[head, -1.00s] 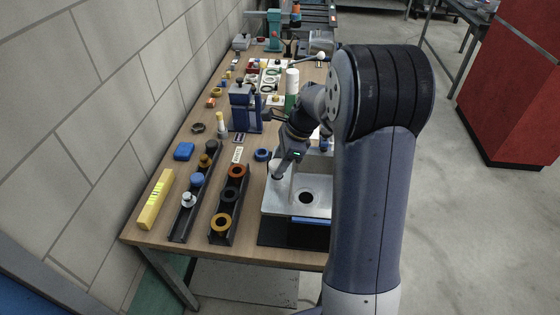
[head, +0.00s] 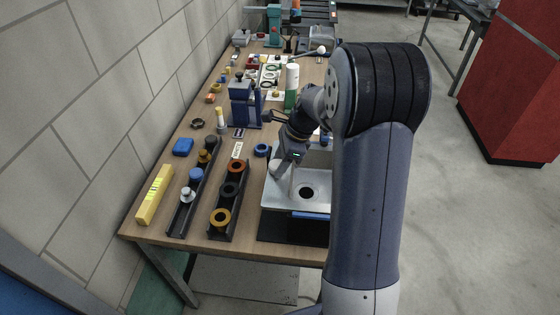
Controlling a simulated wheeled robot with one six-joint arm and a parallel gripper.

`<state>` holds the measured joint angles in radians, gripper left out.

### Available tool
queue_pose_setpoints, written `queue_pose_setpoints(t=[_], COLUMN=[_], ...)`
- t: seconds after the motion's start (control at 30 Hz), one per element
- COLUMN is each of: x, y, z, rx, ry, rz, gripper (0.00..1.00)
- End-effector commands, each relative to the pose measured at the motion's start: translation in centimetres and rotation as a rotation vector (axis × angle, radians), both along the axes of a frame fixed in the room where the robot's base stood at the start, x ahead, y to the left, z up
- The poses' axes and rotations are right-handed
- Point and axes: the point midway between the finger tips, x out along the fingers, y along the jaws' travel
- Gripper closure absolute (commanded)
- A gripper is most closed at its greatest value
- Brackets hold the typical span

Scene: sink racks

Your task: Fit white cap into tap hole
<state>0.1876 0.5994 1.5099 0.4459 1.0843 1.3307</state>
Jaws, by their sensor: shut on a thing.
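My gripper (head: 279,165) is above the back-left corner of the pale metal sink (head: 277,204), pointing down and to the left. It is shut on a small whitish thing at its tip, which looks like the white cap (head: 274,168). I cannot tell whether the cap touches the sink deck. The tap hole cannot be made out; the gripper and cap cover that corner. A round dark drain hole (head: 306,192) shows in the basin. My arm hides the sink's right side.
Two dark racks stand left of the sink: one holds rings (head: 220,217), the other several knobs and plugs (head: 187,194). A blue ring (head: 261,150) lies close by the gripper. A yellow box (head: 153,195) and a blue clamp block (head: 243,104) are also on the bench.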

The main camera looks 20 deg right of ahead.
Motion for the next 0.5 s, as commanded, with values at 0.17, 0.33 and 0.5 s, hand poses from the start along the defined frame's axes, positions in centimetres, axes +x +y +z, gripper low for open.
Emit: queue_pose_setpoints(t=[0.17, 0.33, 0.5], x=[0.0, 0.0, 0.0], y=[0.0, 0.01, 0.0], z=[-0.01, -0.02, -0.01], rx=[0.0, 0.0, 0.0], ry=[0.0, 0.0, 0.0], rz=[0.0, 0.0, 0.0], gripper=[0.53, 0.4, 0.33])
